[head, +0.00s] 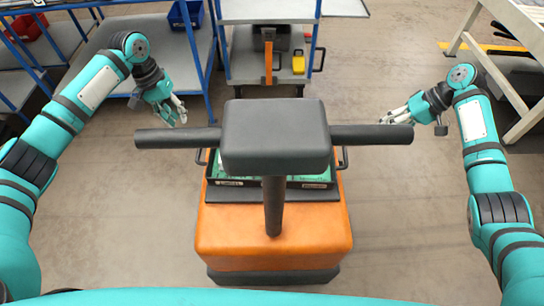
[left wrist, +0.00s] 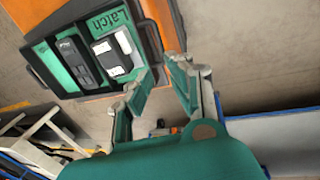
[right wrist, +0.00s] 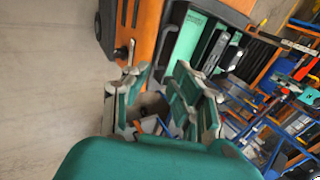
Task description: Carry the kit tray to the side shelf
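The kit tray (head: 300,184) is a black tray with a green insert, resting on an orange base low in the middle, partly hidden by a dark T-shaped bar. Its handles stick out at both sides. In the left wrist view the tray (left wrist: 45,62) shows dark and white parts and the word "Latch". The tray also shows in the right wrist view (right wrist: 200,50). My left gripper (head: 181,112) is open and empty, ahead and left of the tray. My right gripper (head: 395,118) is open and empty, ahead and right of it. I cannot tell which shelf is the side shelf.
A blue-framed grey shelf (head: 140,58) with a blue bin (head: 186,14) stands at the far left. A grey cart (head: 240,68) carrying a yellow item (head: 298,62) stands straight ahead. A pale-framed table (head: 515,25) is at the right. The floor beside the orange base is clear.

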